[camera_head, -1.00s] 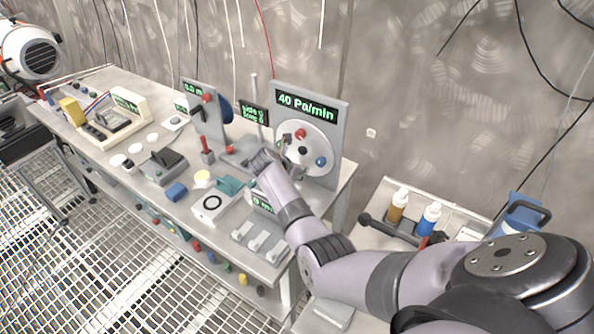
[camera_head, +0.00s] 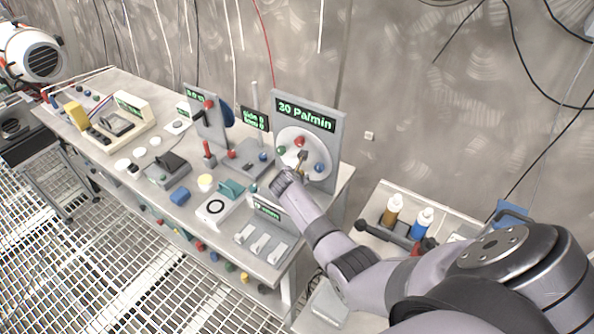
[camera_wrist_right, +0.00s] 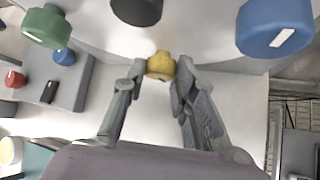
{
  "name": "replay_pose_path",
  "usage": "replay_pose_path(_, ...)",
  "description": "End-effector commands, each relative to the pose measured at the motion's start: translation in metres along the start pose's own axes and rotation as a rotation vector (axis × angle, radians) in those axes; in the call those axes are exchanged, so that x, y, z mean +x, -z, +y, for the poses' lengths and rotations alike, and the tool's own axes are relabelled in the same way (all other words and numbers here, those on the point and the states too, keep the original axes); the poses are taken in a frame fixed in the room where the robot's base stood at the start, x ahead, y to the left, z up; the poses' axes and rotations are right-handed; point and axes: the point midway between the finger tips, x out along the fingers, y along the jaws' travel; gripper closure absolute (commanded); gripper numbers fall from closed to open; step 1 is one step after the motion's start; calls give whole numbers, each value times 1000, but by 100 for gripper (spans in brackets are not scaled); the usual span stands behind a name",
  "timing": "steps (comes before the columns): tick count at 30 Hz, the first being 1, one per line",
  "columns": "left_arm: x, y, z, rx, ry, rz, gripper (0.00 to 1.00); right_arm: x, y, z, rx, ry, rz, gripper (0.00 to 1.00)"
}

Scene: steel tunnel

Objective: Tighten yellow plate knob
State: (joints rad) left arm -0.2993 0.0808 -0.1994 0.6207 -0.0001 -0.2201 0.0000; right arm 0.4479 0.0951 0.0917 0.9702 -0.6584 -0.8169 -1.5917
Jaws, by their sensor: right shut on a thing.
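A round white plate (camera_head: 290,138) on a grey upright panel carries red (camera_head: 300,141), green (camera_head: 282,150), blue (camera_head: 320,168) and dark central knobs. The yellow knob (camera_wrist_right: 161,66) is at the plate's lower edge in the right wrist view. My right gripper (camera_wrist_right: 161,69) has its fingers on both sides of it, shut on it. In the head view my right gripper (camera_head: 298,173) is at the plate's lower part, and the yellow knob is mostly hidden there. The display (camera_head: 306,113) above reads "30 Pa/min". My left gripper is not in view.
The long bench (camera_head: 140,173) is crowded with switches, buttons and small devices. A side table at right holds a yellow-brown bottle (camera_head: 391,211) and a blue bottle (camera_head: 422,223).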

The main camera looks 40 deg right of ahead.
Motion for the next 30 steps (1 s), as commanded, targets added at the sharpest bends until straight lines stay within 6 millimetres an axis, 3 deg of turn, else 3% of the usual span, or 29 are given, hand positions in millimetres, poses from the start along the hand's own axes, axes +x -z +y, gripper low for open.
replay_pose_path(9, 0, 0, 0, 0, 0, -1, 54, 1, 0, -1, 11, -8, 0, 100)
replay_pose_path(10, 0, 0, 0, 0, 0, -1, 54, 1, 0, -1, 11, -8, 0, 72)
replay_pose_path(18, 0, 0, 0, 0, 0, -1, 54, 0, 0, 0, 10, -8, 0, 54)
replay_pose_path(30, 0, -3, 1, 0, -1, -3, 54, -3, 0, 0, 10, -8, -1, 54)
